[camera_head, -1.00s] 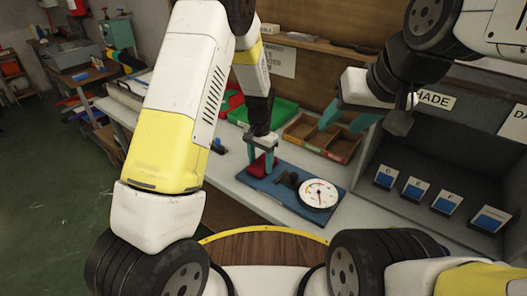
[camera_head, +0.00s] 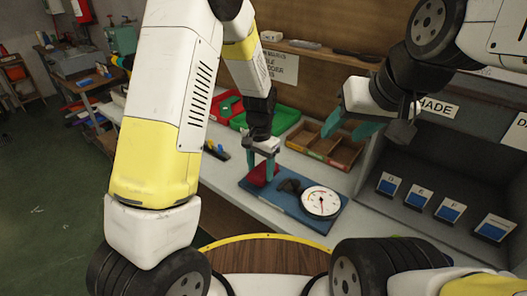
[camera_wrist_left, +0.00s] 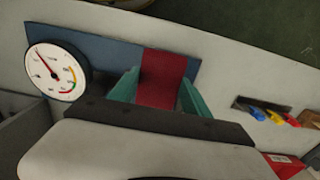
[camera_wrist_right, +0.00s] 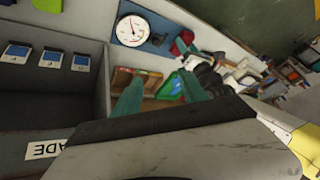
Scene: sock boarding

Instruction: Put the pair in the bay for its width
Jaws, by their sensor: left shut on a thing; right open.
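A dark red folded sock pair (camera_head: 259,175) is at the left end of the blue board (camera_head: 322,227). It also shows in the left wrist view (camera_wrist_left: 162,80). My left gripper (camera_head: 262,172) is shut on it, one finger on each side. I cannot tell whether the pair touches the board. A round white dial gauge (camera_head: 320,202) is on the board's right part, with a dark part (camera_head: 290,186) beside it. My right gripper (camera_head: 350,127) is open and empty, in the air above the wooden tray. The grey bay unit (camera_head: 385,160) stands at the right.
Several blue-and-white letter cards (camera_head: 418,195) stand in the bay unit. A sign reading "HADE" (camera_head: 437,106) is on its top edge. A divided wooden tray (camera_head: 345,152), a green tray (camera_head: 285,117) and a red one (camera_head: 228,107) are behind the board.

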